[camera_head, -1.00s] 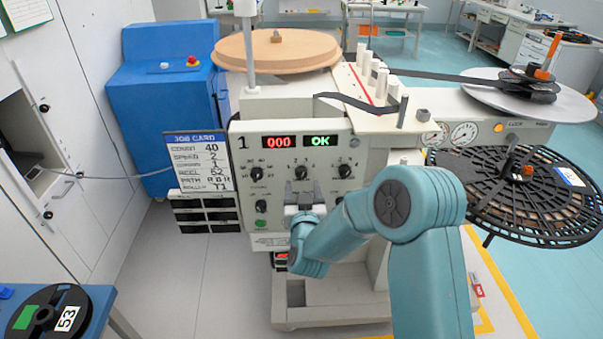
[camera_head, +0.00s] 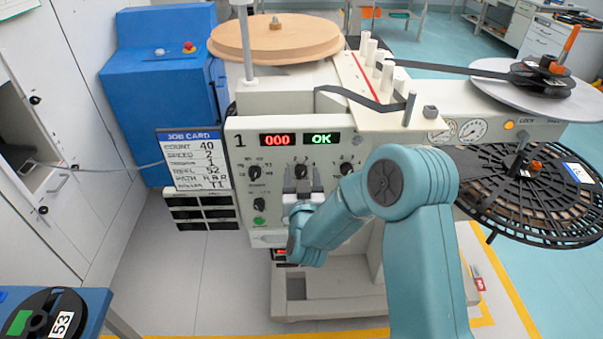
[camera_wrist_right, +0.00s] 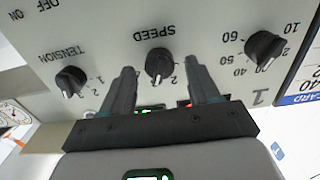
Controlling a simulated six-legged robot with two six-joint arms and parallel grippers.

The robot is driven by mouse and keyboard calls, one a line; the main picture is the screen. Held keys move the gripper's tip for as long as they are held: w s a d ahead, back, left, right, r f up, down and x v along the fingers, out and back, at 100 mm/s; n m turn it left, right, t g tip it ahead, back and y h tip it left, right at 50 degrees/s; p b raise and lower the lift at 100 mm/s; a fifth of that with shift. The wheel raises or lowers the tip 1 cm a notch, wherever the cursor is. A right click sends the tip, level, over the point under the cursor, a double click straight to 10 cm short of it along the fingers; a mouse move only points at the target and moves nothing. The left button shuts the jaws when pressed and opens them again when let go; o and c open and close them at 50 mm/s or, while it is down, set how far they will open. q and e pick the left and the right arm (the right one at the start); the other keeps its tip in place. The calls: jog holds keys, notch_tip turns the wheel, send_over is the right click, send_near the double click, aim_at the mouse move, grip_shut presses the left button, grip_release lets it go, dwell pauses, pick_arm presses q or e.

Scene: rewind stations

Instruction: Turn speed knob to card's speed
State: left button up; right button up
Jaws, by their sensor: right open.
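The job card (camera_head: 193,160) at the panel's left reads speed 2. The black speed knob (camera_head: 302,171) is in the middle of the white control panel. In the right wrist view, where the lettering is upside down, the speed knob (camera_wrist_right: 159,63) has a white pointer toward the picture's bottom; I cannot tell its exact number. My right gripper (camera_head: 303,186) is open just in front of the speed knob. In the wrist view its two fingers (camera_wrist_right: 161,72) lie one on each side of the knob, with gaps. My left gripper is not in view.
The tension knob (camera_wrist_right: 71,81) and another numbered knob (camera_wrist_right: 264,47) flank the speed knob. A green button (camera_head: 259,221) is lower on the panel. Displays above read 000 (camera_head: 277,140) and OK (camera_head: 321,138). A black reel (camera_head: 535,195) is at right.

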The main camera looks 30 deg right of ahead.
jog(key=shift+w, duration=0.1)
jog(key=c, duration=1)
jog(key=shift+c, duration=0.2)
